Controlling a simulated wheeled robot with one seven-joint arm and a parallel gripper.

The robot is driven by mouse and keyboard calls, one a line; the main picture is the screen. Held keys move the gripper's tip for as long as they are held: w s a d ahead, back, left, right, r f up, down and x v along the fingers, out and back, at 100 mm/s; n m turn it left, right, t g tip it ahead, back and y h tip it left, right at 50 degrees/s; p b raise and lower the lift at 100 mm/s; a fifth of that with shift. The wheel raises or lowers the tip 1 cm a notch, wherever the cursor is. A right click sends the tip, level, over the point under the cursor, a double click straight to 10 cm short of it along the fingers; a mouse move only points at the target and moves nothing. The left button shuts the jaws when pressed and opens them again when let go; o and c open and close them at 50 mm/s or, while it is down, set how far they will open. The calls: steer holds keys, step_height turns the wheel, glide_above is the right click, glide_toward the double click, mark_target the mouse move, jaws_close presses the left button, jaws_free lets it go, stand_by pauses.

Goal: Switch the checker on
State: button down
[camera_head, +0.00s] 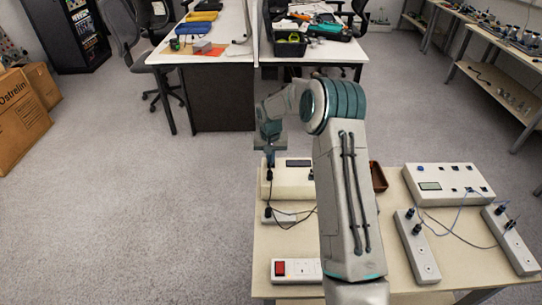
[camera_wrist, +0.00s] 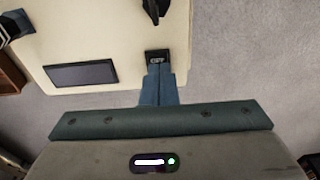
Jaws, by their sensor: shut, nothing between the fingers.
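The checker (camera_head: 292,188) is a cream box with a dark display, on the left side of the table in the head view. My arm hides its right part. In the wrist view its top face (camera_wrist: 110,30) fills the upper middle, with the dark display (camera_wrist: 81,74) and a small black rocker switch (camera_wrist: 157,57) near the edge. My gripper (camera_head: 270,152) is over the checker's left end. In the wrist view its shut fingers (camera_wrist: 158,72) end right at the switch, with nothing between them. I cannot tell whether they touch it.
A black plug (camera_wrist: 155,8) stands on the checker beyond the switch. A power strip with a red switch (camera_head: 280,268) lies at the table's front left. A white box (camera_head: 450,185) and more strips (camera_head: 416,247) with cables stand right. A brown tray (camera_head: 378,177) sits behind my arm.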

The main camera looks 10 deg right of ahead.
mark_target(271, 166)
steer(key=shift+r, duration=0.15)
steer(key=shift+r, duration=0.3)
step_height(271, 166, up, 13)
steer(key=s, duration=0.1)
steer(key=shift+s, duration=0.35)
steer(key=shift+a, duration=0.1)
steer(key=w+b, duration=0.1)
steer(key=b, duration=0.3)
steer(key=shift+w+d+r, duration=0.1)
steer(key=shift+w+d, duration=0.05)
steer(key=shift+d, duration=0.05)
stand_by(0.3)
